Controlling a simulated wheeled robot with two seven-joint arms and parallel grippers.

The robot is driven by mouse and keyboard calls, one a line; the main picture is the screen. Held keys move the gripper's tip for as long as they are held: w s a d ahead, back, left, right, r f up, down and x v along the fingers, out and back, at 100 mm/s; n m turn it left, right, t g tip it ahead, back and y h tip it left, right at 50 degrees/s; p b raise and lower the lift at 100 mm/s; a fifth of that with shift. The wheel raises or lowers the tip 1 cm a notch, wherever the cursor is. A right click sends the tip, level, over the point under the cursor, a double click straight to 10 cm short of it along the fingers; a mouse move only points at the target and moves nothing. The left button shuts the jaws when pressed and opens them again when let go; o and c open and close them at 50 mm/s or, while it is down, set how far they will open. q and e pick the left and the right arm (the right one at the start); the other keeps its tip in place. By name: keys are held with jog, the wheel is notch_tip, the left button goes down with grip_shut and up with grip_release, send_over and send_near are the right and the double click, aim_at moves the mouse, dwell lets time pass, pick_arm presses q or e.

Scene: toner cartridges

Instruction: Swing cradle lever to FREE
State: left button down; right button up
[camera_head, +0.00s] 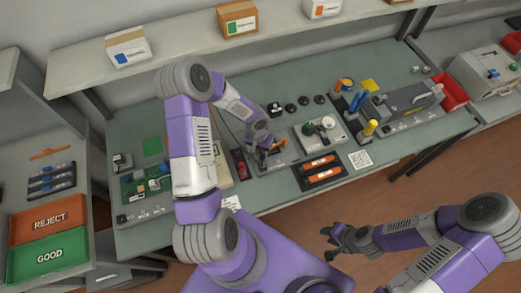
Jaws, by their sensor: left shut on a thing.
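The cradle (280,158) is a grey fixture on the green-topped bench, with an orange part (282,142) that looks like its lever. My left gripper (263,155) comes down over the cradle and is shut on what appears to be this lever. The fingers hide most of the grip. I cannot read the FREE mark or tell the lever's exact angle. My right gripper (329,243) is open and empty, out in front of the bench above the floor.
Two orange cartridges (324,175) lie in a dark tray right of the cradle. A grey fixture with a round knob (320,128) stands behind them. A green circuit board (150,185) lies left. REJECT (40,224) and GOOD (50,258) trays are far left.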

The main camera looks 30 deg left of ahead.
pick_arm(q)
jog(key=d+n+b, duration=0.1)
jog(key=b, duration=0.2)
jog(key=shift+d+n, duration=0.3)
jog(key=shift+n, duration=0.1)
jog(key=shift+d+r+n+b, duration=0.15)
jog(key=shift+d+n+b, duration=0.1)
jog(key=shift+n+b, duration=0.05)
jog(key=c, duration=1.2)
grip_release()
jog(key=shift+o, duration=1.3)
jog(key=shift+s, duration=0.1)
notch_tip(320, 180, up, 7)
jog(key=p, duration=0.1)
jog(key=shift+s+a+r, duration=0.2)
jog(key=shift+a, duration=0.25)
